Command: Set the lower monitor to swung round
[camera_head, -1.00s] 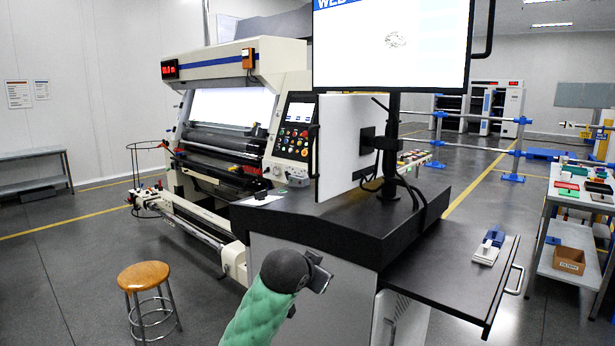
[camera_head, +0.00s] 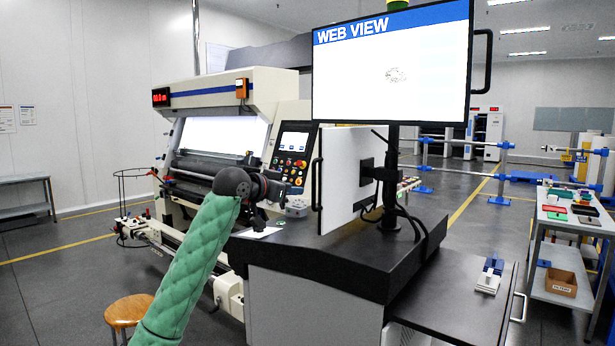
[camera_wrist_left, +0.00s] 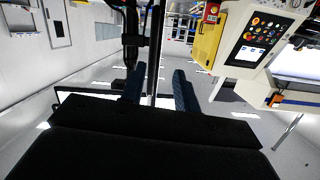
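The lower monitor (camera_head: 345,178) hangs on the dark post below the upper monitor and shows its pale back. A black handle (camera_head: 317,185) stands upright along its left edge. My left gripper (camera_head: 280,190) is raised just left of that handle, apart from it in the head view. In the left wrist view the two fingers (camera_wrist_left: 158,88) are apart with nothing clamped between them. A dark upright bar and a thin pale edge show beyond and between the fingers; I cannot tell how far off they are. My right gripper is not in view.
The upper monitor (camera_head: 392,68) reads WEB VIEW and has its own handle at the right. A dark console top (camera_head: 330,250) lies below the lower monitor. The press control panel (camera_head: 292,155) is behind my gripper. A stool (camera_head: 128,310) stands at lower left.

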